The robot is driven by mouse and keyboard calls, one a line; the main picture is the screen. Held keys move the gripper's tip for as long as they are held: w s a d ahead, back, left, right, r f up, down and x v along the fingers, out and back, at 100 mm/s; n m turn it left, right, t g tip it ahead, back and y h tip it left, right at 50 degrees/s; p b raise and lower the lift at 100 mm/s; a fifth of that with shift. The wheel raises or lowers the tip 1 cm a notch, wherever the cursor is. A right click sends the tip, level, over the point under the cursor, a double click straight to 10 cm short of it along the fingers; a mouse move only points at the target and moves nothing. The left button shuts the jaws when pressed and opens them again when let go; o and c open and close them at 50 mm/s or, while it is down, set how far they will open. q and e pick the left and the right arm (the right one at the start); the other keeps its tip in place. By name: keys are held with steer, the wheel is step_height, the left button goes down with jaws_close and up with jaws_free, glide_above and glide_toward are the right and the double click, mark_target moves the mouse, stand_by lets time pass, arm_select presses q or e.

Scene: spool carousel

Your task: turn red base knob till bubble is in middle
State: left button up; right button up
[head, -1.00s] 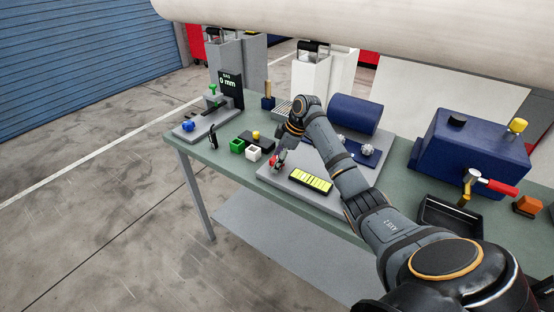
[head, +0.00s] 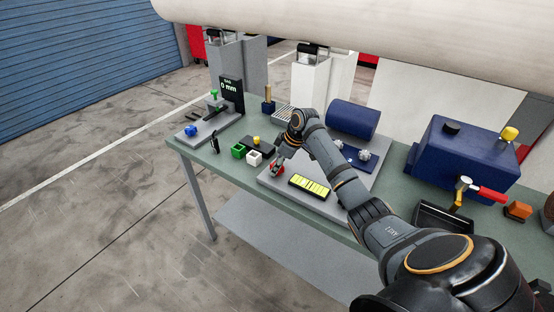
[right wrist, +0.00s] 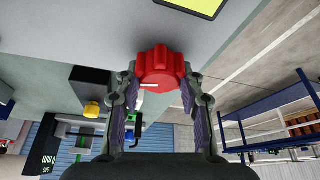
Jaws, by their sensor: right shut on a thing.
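The red base knob (right wrist: 158,68), ribbed with a white pointer line, sits between the fingers of my right gripper (right wrist: 160,90) in the right wrist view. The fingers are shut on its sides. In the head view my right gripper (head: 278,163) reaches down to the knob (head: 276,171) at the left end of the grey base plate (head: 330,206). The yellow-green level vial (head: 309,186) with dark marks lies beside it on the plate. The bubble is too small to make out. My left gripper is not in view.
Left are a green box (head: 238,151), a white cube (head: 254,159) and a gauge display (head: 231,91). Right are a black tray (head: 445,220) and a blue machine (head: 462,160). A large pale roll (head: 400,28) hangs above.

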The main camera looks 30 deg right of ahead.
steer(key=m+h+p, duration=0.1)
steer(key=m+p, duration=0.2)
steer(key=p, duration=0.1)
steer(key=m+h+p, duration=0.1)
steer(key=m+p, duration=0.2)
steer(key=m+h+p, duration=0.1)
steer(key=m+p, duration=0.2)
steer(key=p, duration=0.1)
steer(key=shift+r+t+p, duration=0.25)
steer(key=shift+t+p, duration=0.05)
steer(key=shift+t, duration=0.1)
steer(key=m+h+p, duration=0.1)
steer(key=m+p, duration=0.1)
steer(key=m, duration=0.1)
steer(key=shift+a+f+m+h, duration=0.1)
steer(key=shift+m+h, duration=0.2)
steer(key=shift+f+m+g+h+p, duration=0.1)
steer(key=shift+m+g+h+p, duration=0.4)
steer(key=shift+m, duration=1.5)
steer(key=shift+m+h, duration=0.3)
steer(key=o, duration=1.2)
steer(key=shift+c, duration=0.2)
